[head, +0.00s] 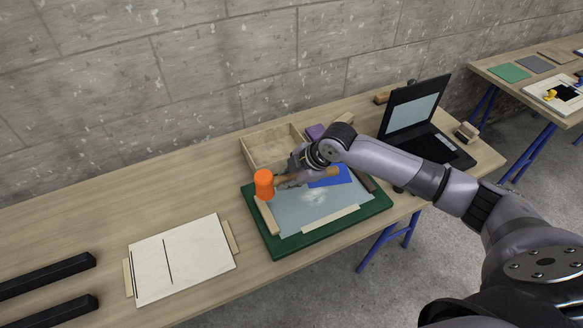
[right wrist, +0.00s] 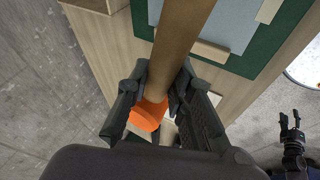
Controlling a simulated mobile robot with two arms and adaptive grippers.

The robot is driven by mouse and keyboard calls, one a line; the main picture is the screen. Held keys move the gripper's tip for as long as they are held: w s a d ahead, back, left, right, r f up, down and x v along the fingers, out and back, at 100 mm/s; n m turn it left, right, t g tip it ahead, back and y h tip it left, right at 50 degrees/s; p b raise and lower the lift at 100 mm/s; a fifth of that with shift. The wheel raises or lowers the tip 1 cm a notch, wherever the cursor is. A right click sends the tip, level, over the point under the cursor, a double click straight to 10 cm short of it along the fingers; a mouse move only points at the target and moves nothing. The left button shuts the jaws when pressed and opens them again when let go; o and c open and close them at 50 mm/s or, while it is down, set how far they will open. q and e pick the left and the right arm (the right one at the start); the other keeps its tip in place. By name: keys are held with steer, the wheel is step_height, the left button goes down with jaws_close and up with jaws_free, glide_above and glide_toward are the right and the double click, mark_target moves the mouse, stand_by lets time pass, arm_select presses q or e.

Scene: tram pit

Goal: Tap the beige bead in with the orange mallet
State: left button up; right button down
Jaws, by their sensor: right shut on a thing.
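My right gripper (head: 290,178) is shut around the brown wooden handle of the orange mallet (head: 264,184). The mallet lies sideways in the grip, its orange head to the left, above the left part of the grey pane (head: 293,215). In the right wrist view the handle (right wrist: 183,40) runs between the fingers and the orange head (right wrist: 148,113) shows beyond them. A thin beige bead (head: 330,220) lies along the pane's front edge; whether it is seated cannot be told. A dark jointed part in the right wrist view looks like my left gripper (right wrist: 292,138); its opening is unclear.
The pane lies on a green mat (head: 300,243). A wooden block (head: 266,215) is at its left edge, a blue cloth (head: 332,177) and dark strip (head: 362,180) at right. Behind stand a wooden tray (head: 262,136) and laptop (head: 410,110). Bench left of the mat is partly clear.

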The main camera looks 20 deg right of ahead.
steer(key=shift+w+a, duration=0.15)
steer(key=shift+a, duration=0.05)
steer(key=shift+w+a+f, duration=0.1)
steer(key=shift+w+a, duration=0.05)
steer(key=shift+a, duration=0.05)
steer(key=shift+d+p, duration=0.2)
steer(key=shift+p, duration=0.25)
arm_select(q)
steer(key=f+b, duration=0.1)
steer(key=b, duration=0.1)
steer(key=shift+a+f+b, duration=0.15)
steer(key=shift+f+b, duration=0.15)
steer(key=shift+f, duration=0.1)
arm_select(e)
step_height(320, 180, down, 5)
steer(key=shift+a+f, duration=0.1)
steer(key=shift+f, duration=0.05)
